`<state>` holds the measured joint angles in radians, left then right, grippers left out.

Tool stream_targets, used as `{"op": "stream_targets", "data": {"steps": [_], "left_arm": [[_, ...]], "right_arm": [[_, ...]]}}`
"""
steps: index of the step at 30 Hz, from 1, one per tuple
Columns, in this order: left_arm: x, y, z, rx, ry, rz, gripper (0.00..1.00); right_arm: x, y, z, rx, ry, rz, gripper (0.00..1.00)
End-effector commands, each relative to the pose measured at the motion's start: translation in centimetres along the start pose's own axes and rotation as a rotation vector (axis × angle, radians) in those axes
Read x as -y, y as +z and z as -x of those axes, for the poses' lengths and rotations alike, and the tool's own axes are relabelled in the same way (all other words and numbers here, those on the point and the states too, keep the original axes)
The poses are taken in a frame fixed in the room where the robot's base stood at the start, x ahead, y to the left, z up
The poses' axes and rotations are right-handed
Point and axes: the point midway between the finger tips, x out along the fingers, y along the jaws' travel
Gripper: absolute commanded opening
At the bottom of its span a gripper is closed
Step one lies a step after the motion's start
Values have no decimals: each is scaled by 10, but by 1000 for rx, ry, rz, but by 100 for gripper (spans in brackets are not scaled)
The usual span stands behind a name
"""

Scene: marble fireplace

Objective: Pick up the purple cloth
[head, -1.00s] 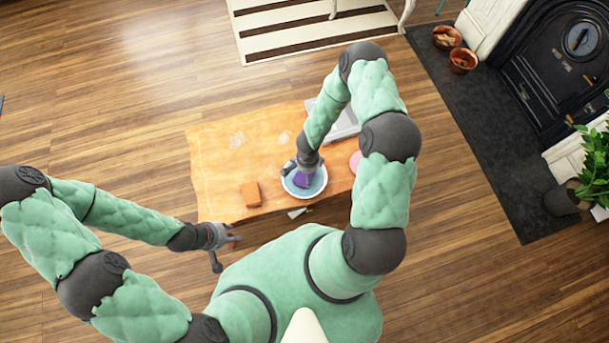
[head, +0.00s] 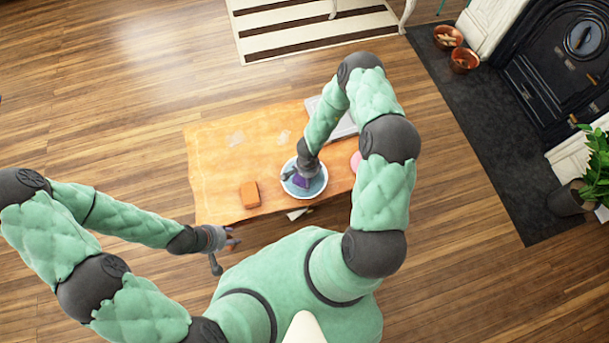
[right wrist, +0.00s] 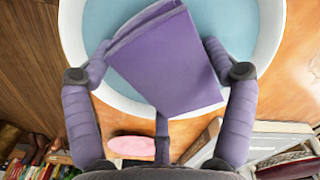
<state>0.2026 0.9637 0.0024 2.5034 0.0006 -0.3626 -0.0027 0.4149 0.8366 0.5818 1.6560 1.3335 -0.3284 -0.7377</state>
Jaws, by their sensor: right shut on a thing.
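The purple cloth (right wrist: 165,62) is a folded, flat-looking piece in the right wrist view. It is between the fingers of my right gripper (right wrist: 160,70), which is shut on it. Behind it is a white-rimmed bowl or dish (right wrist: 85,45) with a pale blue inside. In the head view the cloth (head: 302,182) is a small purple patch under my right gripper, over the dish (head: 318,190). Whether the cloth touches the dish is hard to tell. My left gripper (head: 230,240) hangs off the table's front left edge, empty, with its fingers apart.
The wooden table (head: 215,165) holds an orange-brown block (head: 250,194) left of the dish, a pink round thing (head: 356,161) right of it, and a grey flat thing (head: 345,125) behind my right arm. The table's left part is mostly clear. Books (right wrist: 35,155) show below in the right wrist view.

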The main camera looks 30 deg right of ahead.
Motion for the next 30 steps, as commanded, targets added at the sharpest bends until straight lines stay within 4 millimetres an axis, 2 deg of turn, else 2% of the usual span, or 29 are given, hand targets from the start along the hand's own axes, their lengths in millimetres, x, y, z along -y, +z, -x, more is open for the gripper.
{"op": "stream_targets", "data": {"steps": [8, 14, 20, 30], "left_arm": [[0, 0, 1, 0, 0, 0, 40], [-4, 0, 10, 0, 0, 0, 40], [-11, 1, 30, 0, 0, 0, 40], [-28, 3, 80, 0, 0, 0, 40]], "right_arm": [[0, 0, 3, 0, 0, 0, 49], [0, 0, 21, 0, 0, 1, 49], [1, 0, 64, -1, -1, 2, 49], [1, 0, 167, -1, -1, -1, 49]]}}
